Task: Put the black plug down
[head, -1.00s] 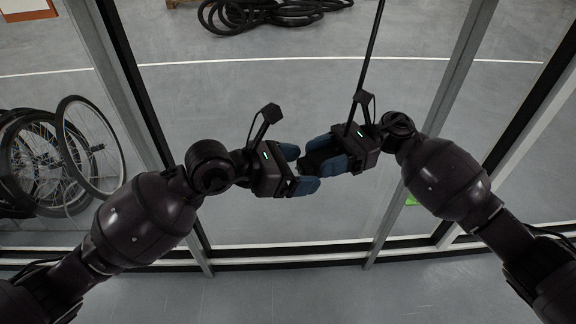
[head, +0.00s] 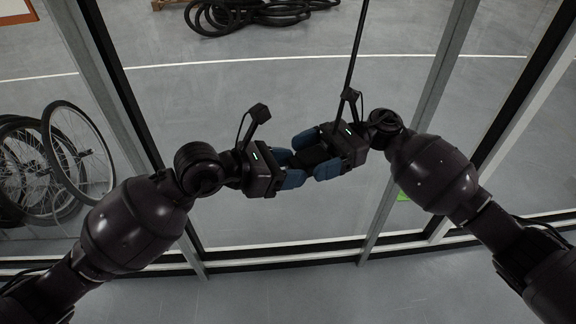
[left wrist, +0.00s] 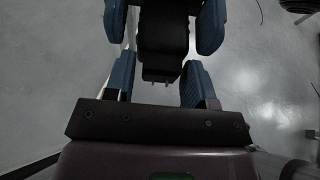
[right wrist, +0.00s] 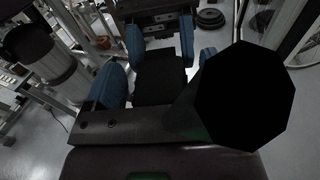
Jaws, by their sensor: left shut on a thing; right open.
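The black plug (head: 311,156) is between my two grippers, which face each other tip to tip in the head view. It shows as a dark block with small prongs in the left wrist view (left wrist: 162,45) and as a dark block in the right wrist view (right wrist: 160,76). My left gripper (head: 287,168) has its blue fingers shut on the plug's prong end; its fingers (left wrist: 158,78) show in its wrist view. My right gripper (head: 316,156) is open, its blue fingers on either side of the plug's body. Whether they touch it is unclear.
A thin black cord or rod (head: 356,50) rises near my right gripper. Metal-framed panels stand around the arms. Wheels (head: 75,155) lean at the left, and black coiled tubes (head: 240,14) lie on the far floor. The grey floor between is clear.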

